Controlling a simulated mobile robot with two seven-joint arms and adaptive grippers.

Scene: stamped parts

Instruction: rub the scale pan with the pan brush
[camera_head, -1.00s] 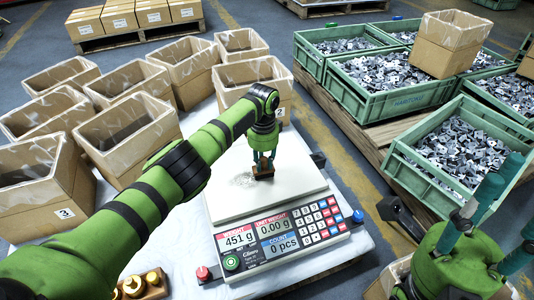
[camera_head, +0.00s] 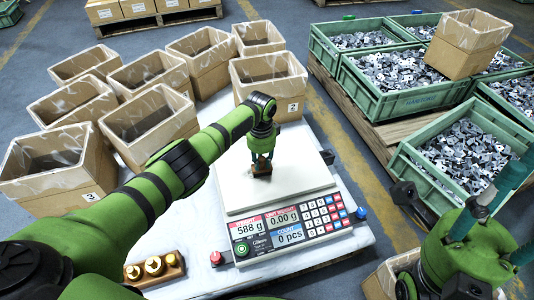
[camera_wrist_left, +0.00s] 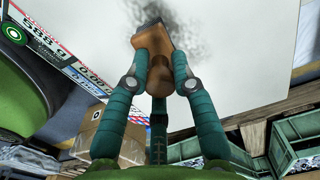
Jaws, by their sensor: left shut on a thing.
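The scale pan (camera_head: 305,165) is a pale square plate on the counting scale (camera_head: 291,227), whose display reads 588 g. My left gripper (camera_head: 262,152) is shut on the pan brush (camera_head: 261,169), a small wooden brush held upright with its head against the pan. In the left wrist view the fingers of my left gripper (camera_wrist_left: 158,80) close around the brush's handle (camera_wrist_left: 159,74). A grey smudge (camera_wrist_left: 180,14) shows on the pan beside the brush head. My right gripper (camera_head: 500,205) is at the lower right, fingers spread, holding nothing visible.
Lined cardboard boxes (camera_head: 270,84) stand behind and left of the scale. Green crates (camera_head: 412,95) of metal parts fill the right. A wooden block with brass weights (camera_head: 154,268) lies at the front left. A red button (camera_head: 216,258) and a blue one (camera_head: 361,213) flank the scale.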

